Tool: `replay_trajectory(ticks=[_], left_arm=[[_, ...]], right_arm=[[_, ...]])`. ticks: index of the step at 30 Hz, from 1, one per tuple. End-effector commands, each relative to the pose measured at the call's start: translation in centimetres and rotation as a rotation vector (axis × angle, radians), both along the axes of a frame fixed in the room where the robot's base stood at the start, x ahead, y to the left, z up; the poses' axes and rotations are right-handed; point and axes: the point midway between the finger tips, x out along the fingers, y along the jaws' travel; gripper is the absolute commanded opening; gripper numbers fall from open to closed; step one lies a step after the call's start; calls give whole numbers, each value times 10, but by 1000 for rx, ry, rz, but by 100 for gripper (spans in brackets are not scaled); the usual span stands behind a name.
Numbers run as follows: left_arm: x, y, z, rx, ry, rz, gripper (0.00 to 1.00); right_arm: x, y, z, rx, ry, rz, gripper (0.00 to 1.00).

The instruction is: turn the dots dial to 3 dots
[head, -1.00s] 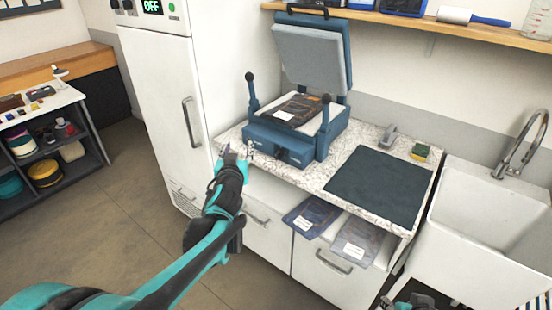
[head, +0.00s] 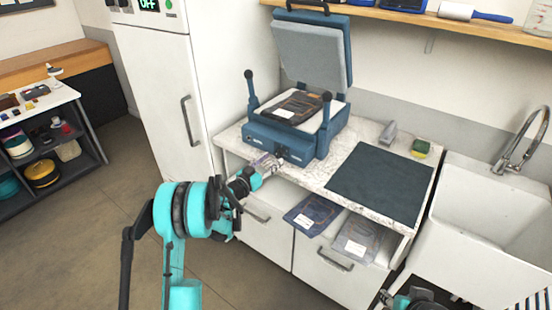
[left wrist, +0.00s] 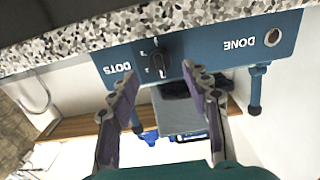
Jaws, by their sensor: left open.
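The dots dial (left wrist: 158,60) is a black knob on the blue front panel of the press (head: 262,140), beside the word DOTS. The left wrist view shows it upside down. Small white marks lie around the knob, but I cannot tell which dot setting it points to. My left gripper (left wrist: 159,77) is open and empty, its two fingertips just in front of the panel on either side of the dial, with no clear contact. In the head view my left gripper (head: 270,164) hides part of the panel. Part of my right arm or gripper (head: 412,299) shows at the bottom edge, cut off.
A round button (left wrist: 272,37) marked DONE sits on the same panel. The press lid (head: 312,55) stands open, with a dark packet (head: 297,106) on the bed. A dark mat (head: 380,184) lies on the speckled counter. Two packets stick out below the counter, left of the sink (head: 490,215).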

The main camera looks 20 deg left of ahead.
Motion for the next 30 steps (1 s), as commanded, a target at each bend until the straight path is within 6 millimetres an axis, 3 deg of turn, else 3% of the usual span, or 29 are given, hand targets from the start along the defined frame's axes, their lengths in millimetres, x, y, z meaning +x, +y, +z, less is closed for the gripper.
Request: replay_trajectory(ticks=[7, 17, 23, 30], left_arm=[[30, -11, -1, 0, -1, 1, 48], [35, -13, 1, 0, -1, 1, 48], [35, -13, 1, 0, -1, 1, 0], [35, -13, 1, 7, -4, 1, 0]], right_arm=[[0, 0, -10, 0, 0, 0, 40], [0, 0, -10, 0, 0, 0, 40], [0, 0, -10, 0, 0, 0, 40], [0, 0, -10, 0, 0, 0, 40]])
